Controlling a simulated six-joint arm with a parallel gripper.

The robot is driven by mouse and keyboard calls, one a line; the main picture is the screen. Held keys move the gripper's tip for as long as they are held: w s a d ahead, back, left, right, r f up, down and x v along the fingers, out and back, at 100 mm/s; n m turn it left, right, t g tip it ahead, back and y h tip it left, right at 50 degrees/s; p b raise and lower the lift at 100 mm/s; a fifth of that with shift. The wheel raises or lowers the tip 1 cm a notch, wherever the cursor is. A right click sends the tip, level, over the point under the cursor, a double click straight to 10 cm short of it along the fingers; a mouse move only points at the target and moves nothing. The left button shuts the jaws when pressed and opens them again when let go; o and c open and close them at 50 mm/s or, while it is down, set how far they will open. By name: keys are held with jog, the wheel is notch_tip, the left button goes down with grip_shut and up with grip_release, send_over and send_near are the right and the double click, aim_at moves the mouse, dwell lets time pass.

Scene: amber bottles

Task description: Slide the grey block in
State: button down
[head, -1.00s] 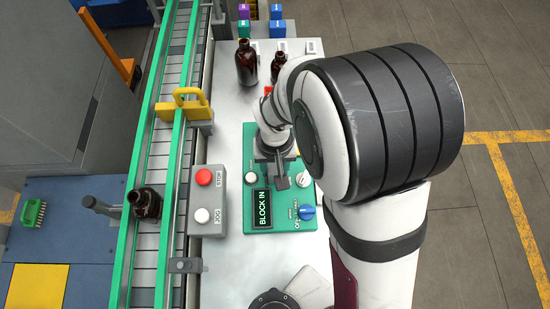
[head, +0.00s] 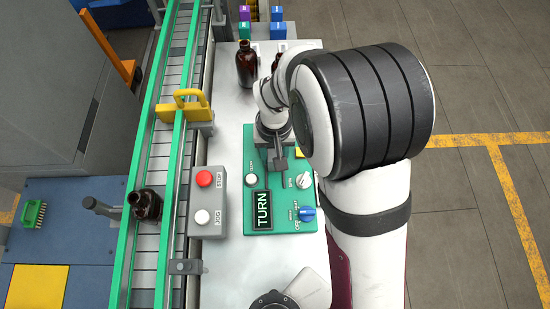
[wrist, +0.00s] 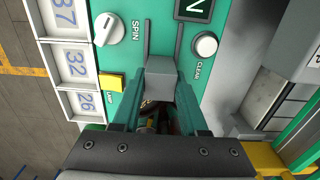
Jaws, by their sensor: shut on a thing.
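The grey block (wrist: 160,80) sits between the green fingers of my gripper (wrist: 160,72) in the wrist view, over the green panel (wrist: 125,55). My gripper is shut on it. A grey track (wrist: 163,35) runs on the panel beyond the block, towards the display. In the head view my gripper (head: 276,155) is at the upper part of the green panel (head: 250,152), and I cannot make out the block apart from the fingers. The panel's display (head: 262,209) reads "TURN". How deep the block sits is hidden.
The panel carries a white SPIN knob (wrist: 108,28), a white CLEAN knob (wrist: 204,45), a yellow lamp (wrist: 110,82) and a blue knob (head: 306,213). A grey STOP/JOG box (head: 208,225) stands left. Amber bottles (head: 246,65) stand behind; another bottle (head: 146,204) is on the conveyor (head: 172,105).

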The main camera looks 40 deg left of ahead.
aim_at(275, 153)
jog(key=c, duration=0.8)
grip_release()
jog(key=shift+w+a, duration=0.2)
jog(key=shift+a, duration=0.05)
jog(key=shift+c, duration=0.2)
jog(key=o, duration=0.4)
jog(key=shift+d, duration=0.1)
notch_tip(275, 153, up, 16)
jog(key=shift+f, duration=0.1)
jog(key=w+d+r+m, duration=0.25)
jog(key=d+m, duration=0.25)
jog(key=d, duration=0.8)
jog(key=s+d+m+y, duration=0.1)
jog(key=s+d+m, duration=0.3)
jog(key=d, duration=0.4)
jog(key=s+d+f+m, duration=0.1)
jog(key=s+d+m, duration=0.4)
jog(key=d, duration=0.3)
jog(key=shift+s+f+m+y, duration=0.3)
jog(key=shift+s+y, duration=0.1)
jog(key=shift+s, duration=0.3)
